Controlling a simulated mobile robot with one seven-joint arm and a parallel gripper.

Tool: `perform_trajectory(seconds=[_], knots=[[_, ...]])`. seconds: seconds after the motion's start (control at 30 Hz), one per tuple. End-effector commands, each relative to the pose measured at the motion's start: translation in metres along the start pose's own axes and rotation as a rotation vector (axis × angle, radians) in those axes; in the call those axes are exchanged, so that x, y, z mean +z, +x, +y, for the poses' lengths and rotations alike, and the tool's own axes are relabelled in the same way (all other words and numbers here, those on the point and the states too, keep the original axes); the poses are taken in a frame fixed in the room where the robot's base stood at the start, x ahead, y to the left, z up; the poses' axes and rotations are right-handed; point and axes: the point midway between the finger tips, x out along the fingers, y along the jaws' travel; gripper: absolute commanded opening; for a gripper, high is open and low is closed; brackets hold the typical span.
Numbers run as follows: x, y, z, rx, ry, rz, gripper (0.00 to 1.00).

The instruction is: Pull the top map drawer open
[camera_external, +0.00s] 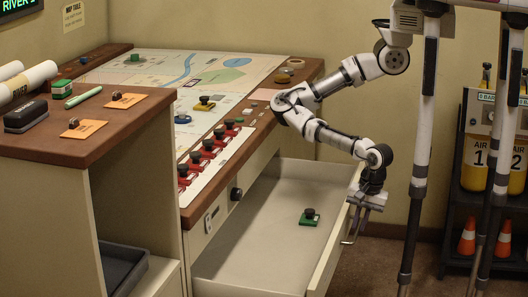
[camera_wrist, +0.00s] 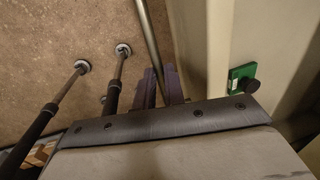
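The top map drawer (camera_external: 245,255) is pulled far out from under the map table, its inside in plain view. Its pale front panel (camera_external: 332,254) faces right and also shows in the wrist view (camera_wrist: 203,40). A metal bar handle (camera_external: 350,240) runs along the outside of the front; in the wrist view the bar (camera_wrist: 149,38) passes down between my fingers. My gripper (camera_external: 369,200) is at the front panel's far part, its fingers (camera_wrist: 160,88) close together on either side of the bar. A green block with a black knob (camera_external: 310,218) sits on the drawer floor.
The map table (camera_external: 300,75) carries a map and a row of red knobbed pieces (camera_external: 208,148). A brown-topped cabinet (camera_external: 70,145) stands at the left. A rack with yellow air cylinders (camera_external: 478,160) and orange cones (camera_external: 467,238) stands right. Carpet (camera_external: 385,265) is clear beside the drawer front.

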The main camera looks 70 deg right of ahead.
Motion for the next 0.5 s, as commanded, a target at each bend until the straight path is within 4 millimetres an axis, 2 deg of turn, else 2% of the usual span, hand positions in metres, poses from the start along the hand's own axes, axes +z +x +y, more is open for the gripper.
perform_trajectory(seconds=[0.03, 0.17, 0.5], knots=[[-0.0003, 0.0003, -0.0002, 0.0, 0.0, 0.001, 0.17], [-0.0002, 0.0002, -0.0004, -0.001, 0.0, 0.0, 0.33], [0.0003, -0.0038, -0.0005, -0.001, 0.0, 0.0, 0.33]])
